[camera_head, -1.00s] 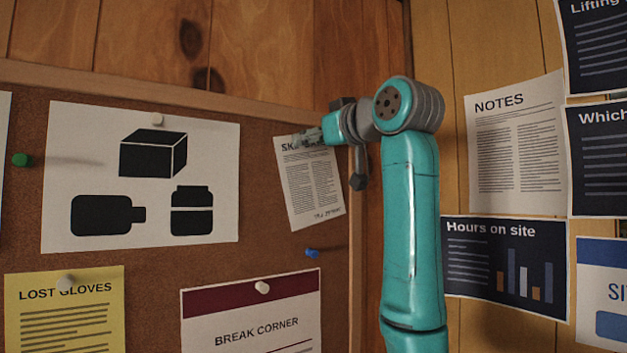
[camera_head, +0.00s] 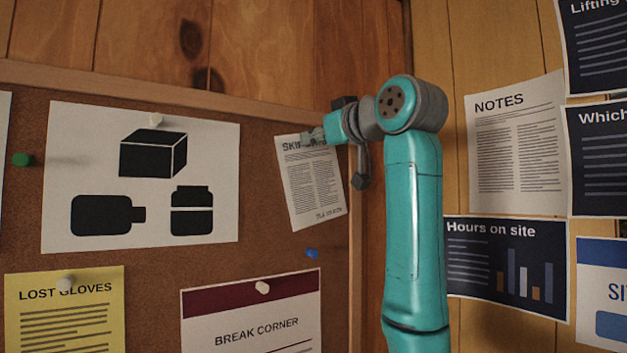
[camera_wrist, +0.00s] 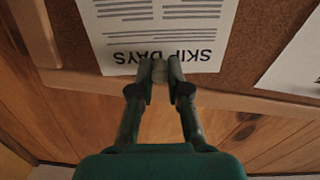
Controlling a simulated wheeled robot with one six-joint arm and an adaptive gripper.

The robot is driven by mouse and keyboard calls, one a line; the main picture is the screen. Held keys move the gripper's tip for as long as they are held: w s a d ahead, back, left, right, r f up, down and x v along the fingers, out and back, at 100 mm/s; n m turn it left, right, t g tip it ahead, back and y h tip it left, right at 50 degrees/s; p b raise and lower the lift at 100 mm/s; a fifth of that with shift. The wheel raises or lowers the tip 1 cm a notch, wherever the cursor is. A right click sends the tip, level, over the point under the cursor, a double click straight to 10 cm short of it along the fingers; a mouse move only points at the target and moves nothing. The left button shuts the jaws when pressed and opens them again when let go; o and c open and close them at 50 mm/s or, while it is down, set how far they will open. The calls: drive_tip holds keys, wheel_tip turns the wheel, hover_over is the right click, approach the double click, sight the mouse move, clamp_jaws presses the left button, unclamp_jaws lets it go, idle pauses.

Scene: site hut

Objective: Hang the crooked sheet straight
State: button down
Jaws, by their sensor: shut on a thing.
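The SKIP DAYS sheet (camera_head: 312,190) is on the cork board near its right edge. It hangs tilted, its lower end swung to the right in the head view. In the wrist view the sheet (camera_wrist: 150,30) appears upside down, its heading toward my gripper. My gripper (camera_wrist: 160,68) is at the middle of the sheet's top edge, its fingertips closed around a small pale thing that looks like a pin (camera_wrist: 159,73). In the head view my gripper (camera_head: 308,138) covers part of the heading.
The cork board (camera_head: 262,200) has a wooden frame (camera_head: 200,97) close to the sheet. A pictogram sheet (camera_head: 215,150) hangs to the left, a blue pin (camera_head: 312,253) sits below, and the BREAK CORNER sheet (camera_head: 250,315) is lower. A NOTES sheet (camera_head: 515,150) is on the right wall.

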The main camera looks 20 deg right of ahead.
drive_tip(key=shift+v, duration=2.05)
drive_tip(key=shift+s+d+r, duration=0.25)
drive_tip(key=shift+s+r, duration=0.25)
drive_tip(key=shift+s, duration=0.3)
drive_tip(key=shift+s+d+r, duration=0.25)
drive_tip(key=shift+s+r, duration=0.25)
drive_tip(key=shift+s, duration=0.25)
drive_tip(key=shift+s+d+r, duration=0.25)
drive_tip(key=shift+s+r, duration=0.25)
drive_tip(key=shift+s, duration=0.3)
drive_tip(key=w+a+f+m, duration=0.2)
drive_tip(key=w+f, duration=0.1)
drive_tip(key=w, duration=0.4)
drive_tip(key=shift+w+a+m, duration=0.2)
drive_tip(key=shift+m, duration=0.1)
drive_tip(key=shift+x, duration=0.9)
idle(1.7)
